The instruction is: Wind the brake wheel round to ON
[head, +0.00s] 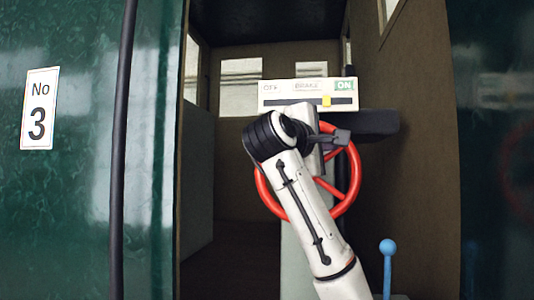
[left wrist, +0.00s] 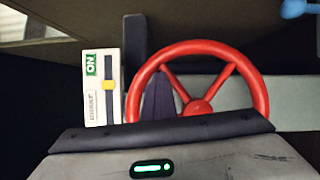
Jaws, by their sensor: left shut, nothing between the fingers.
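The red brake wheel (head: 350,190) stands upright in the cab doorway, partly hidden behind my arm. The left wrist view shows its rim and spokes (left wrist: 213,48). Above it is the cream brake panel (head: 290,87), marked ON in green at the right end. Its yellow marker (head: 327,100) sits right of the slot's middle, short of the end under ON. The panel also shows in the left wrist view (left wrist: 101,113). My left gripper (head: 341,136) is shut and empty at the wheel's upper rim. I cannot tell whether it touches. My right gripper is out of view.
A dark ledge (head: 375,123) juts out right of the panel, close to my gripper. A blue-knobbed lever (head: 387,248) stands at the lower right. Green tram sides (head: 75,200) flank the doorway, with a dark handrail (head: 122,150) on the left.

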